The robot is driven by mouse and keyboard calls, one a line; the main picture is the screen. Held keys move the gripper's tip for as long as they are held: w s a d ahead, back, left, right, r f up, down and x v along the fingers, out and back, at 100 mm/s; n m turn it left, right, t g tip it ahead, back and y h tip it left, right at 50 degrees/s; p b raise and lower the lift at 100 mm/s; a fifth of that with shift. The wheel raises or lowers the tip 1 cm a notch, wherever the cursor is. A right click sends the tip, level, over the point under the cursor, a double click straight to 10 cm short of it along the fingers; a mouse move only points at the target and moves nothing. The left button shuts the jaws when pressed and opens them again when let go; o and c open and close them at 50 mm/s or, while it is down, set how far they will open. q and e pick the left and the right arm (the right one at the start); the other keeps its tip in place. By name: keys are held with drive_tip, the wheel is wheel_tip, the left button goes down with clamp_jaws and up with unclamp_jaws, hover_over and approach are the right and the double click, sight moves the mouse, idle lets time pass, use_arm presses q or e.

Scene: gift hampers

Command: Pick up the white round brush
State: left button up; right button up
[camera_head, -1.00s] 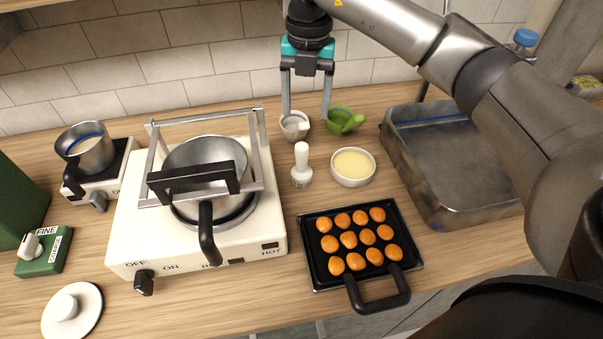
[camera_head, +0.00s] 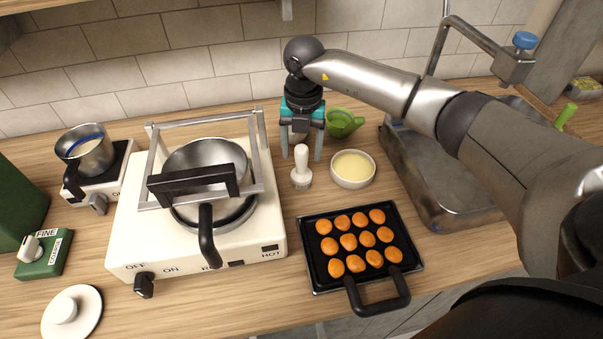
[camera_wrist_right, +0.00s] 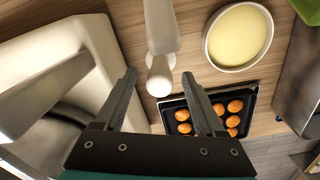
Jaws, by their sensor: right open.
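The white round brush (camera_head: 301,167) stands upright on the wooden counter, handle up, between the stove and the bowl of pale yellow liquid (camera_head: 353,168). My right gripper (camera_head: 301,157) is open and empty, with its fingers pointing down just behind and above the brush in the head view. In the right wrist view the brush (camera_wrist_right: 160,50) is ahead of the open fingers (camera_wrist_right: 161,82), between their lines and apart from them. My left gripper is not in view.
The white stove (camera_head: 130,243) with a pan and metal frame stands close on the left. A black tray (camera_head: 316,272) of orange-brown buns lies in front. A green bowl (camera_head: 343,122) is behind and a metal sink (camera_head: 440,215) is at the right.

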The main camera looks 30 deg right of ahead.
clamp_jaws()
idle(0.5)
